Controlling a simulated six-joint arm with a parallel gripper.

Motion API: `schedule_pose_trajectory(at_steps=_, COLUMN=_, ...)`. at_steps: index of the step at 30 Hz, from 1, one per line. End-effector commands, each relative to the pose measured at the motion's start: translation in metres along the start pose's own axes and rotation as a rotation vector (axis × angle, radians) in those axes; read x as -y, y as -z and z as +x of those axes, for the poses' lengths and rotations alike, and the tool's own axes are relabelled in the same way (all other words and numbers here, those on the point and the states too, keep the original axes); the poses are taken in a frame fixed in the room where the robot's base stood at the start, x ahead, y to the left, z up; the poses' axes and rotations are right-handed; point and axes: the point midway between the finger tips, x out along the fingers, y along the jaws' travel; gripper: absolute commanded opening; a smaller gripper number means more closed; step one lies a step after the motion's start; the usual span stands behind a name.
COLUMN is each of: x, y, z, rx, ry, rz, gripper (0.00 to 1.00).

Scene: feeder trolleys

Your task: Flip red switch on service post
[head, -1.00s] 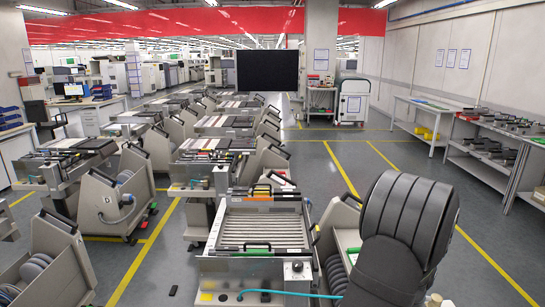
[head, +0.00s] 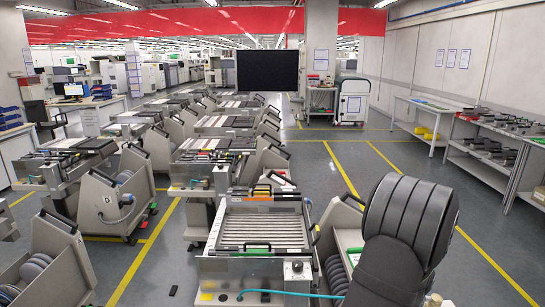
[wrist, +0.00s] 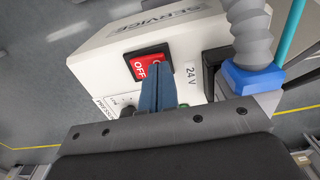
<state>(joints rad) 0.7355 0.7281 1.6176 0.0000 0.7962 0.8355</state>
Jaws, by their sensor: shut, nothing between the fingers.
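The red switch (wrist: 147,65) is a rocker in a black frame on the pale box of the service post (wrist: 105,55), in the wrist view. The word OFF shows on the red face. My gripper (wrist: 157,66) is shut and empty, its blue fingers together, with the tips over the right part of the switch. The fingers hide part of it, and I cannot tell whether they touch it. The head view does not show the gripper, and I cannot make out the switch there.
A grey corrugated hose with a blue collar (wrist: 250,78) stands close to the right of my fingers. A black knob (wrist: 127,111) is at lower left.

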Motion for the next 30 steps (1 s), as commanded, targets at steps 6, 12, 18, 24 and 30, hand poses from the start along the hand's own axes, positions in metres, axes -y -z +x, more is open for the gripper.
schedule_pose_trajectory(at_steps=6, x=0.000, y=0.000, z=0.004, rx=0.000, ry=0.000, rz=0.000, gripper=0.00)
schedule_pose_trajectory(at_steps=12, x=0.000, y=0.000, z=0.003, rx=-0.001, ry=0.000, rz=0.000, gripper=0.00)
schedule_pose_trajectory(at_steps=18, x=0.000, y=0.001, z=-0.012, rx=-0.002, ry=0.002, rz=0.000, gripper=0.00)
schedule_pose_trajectory(at_steps=24, x=0.001, y=0.001, z=-0.028, rx=-0.002, ry=0.002, rz=0.000, gripper=0.00)
schedule_pose_trajectory(at_steps=30, x=0.000, y=0.000, z=-0.044, rx=-0.001, ry=0.002, rz=0.000, gripper=0.00)
